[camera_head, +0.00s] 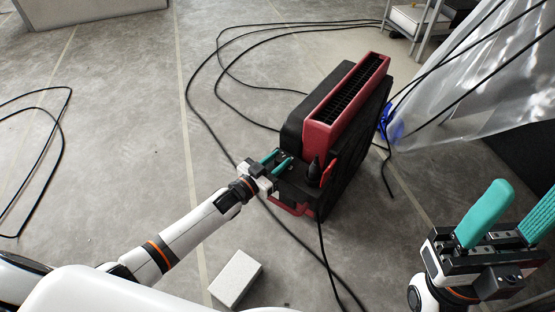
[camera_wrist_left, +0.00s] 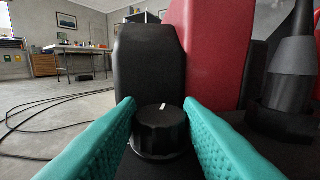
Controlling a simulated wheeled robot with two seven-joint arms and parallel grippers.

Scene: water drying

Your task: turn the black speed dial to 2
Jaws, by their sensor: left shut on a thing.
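The black speed dial (camera_wrist_left: 160,128) sits on the dark panel of a red and black floor machine, with a white mark on its top. My left gripper (camera_wrist_left: 160,112) has its teal fingers on either side of the dial, shut on it. In the head view my left gripper (camera_head: 278,161) reaches the near left side of the red and black machine (camera_head: 315,118); the dial is hard to make out there. The numbers around the dial are not readable. My right gripper (camera_head: 505,218) is at the lower right, its teal fingers apart and empty.
A black cone-shaped plug or fitting (camera_wrist_left: 292,75) stands right of the dial. Black cables (camera_head: 215,95) run over the concrete floor around the machine. A white block (camera_head: 236,278) lies in front. Clear plastic sheeting (camera_head: 470,100) hangs at the right. The floor at left is mostly free.

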